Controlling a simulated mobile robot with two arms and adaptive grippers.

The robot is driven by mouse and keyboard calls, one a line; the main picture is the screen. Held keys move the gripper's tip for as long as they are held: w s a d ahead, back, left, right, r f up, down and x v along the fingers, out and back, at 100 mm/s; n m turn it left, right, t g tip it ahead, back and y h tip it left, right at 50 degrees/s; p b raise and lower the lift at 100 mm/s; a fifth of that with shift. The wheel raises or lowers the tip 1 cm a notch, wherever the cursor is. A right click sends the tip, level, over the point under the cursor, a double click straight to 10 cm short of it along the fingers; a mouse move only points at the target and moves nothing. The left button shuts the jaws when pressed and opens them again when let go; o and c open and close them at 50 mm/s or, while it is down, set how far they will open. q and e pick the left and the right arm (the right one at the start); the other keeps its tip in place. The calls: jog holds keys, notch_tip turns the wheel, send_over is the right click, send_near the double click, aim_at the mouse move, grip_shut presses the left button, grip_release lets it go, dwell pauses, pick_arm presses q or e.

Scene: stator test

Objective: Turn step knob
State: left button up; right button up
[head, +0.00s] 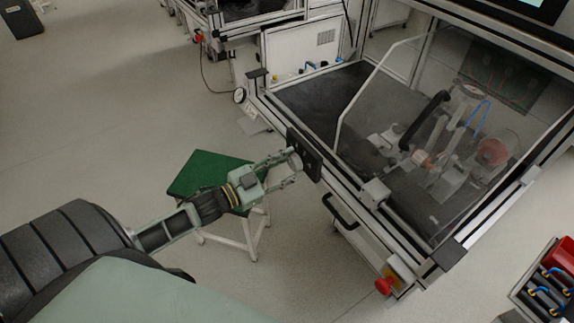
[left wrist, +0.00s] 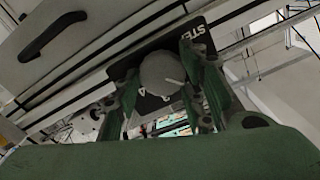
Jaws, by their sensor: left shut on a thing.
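The step knob (left wrist: 160,73) is a round grey knob with a light pointer line, on a black panel with white lettering "STE" (left wrist: 197,32). In the head view the black panel (head: 304,154) sits on the front left of the test bench. My left gripper (head: 291,166) reaches it from the left, its fingers at the grey knob (head: 295,160). In the left wrist view the left gripper (left wrist: 165,92) has one green finger on each side of the knob and is shut on it. Part of the panel's lettering is hidden behind the knob and fingers. My right gripper is not in view.
The test bench (head: 310,100) has a clear tilted cover over its fixture. A red emergency button (head: 384,286) and a black handle (head: 340,212) are on its front. A green-topped stool (head: 205,170) stands under my left arm. A tool tray (head: 545,285) is at lower right.

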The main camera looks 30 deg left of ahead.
pick_arm(q)
jog(key=shift+d+m, duration=0.1)
jog(key=shift+m, duration=1.6)
jog(key=shift+f, duration=0.1)
jog(key=o, duration=1.1)
jog(key=shift+o, duration=0.2)
jog(key=v, duration=1.2)
jog(key=shift+f, duration=0.1)
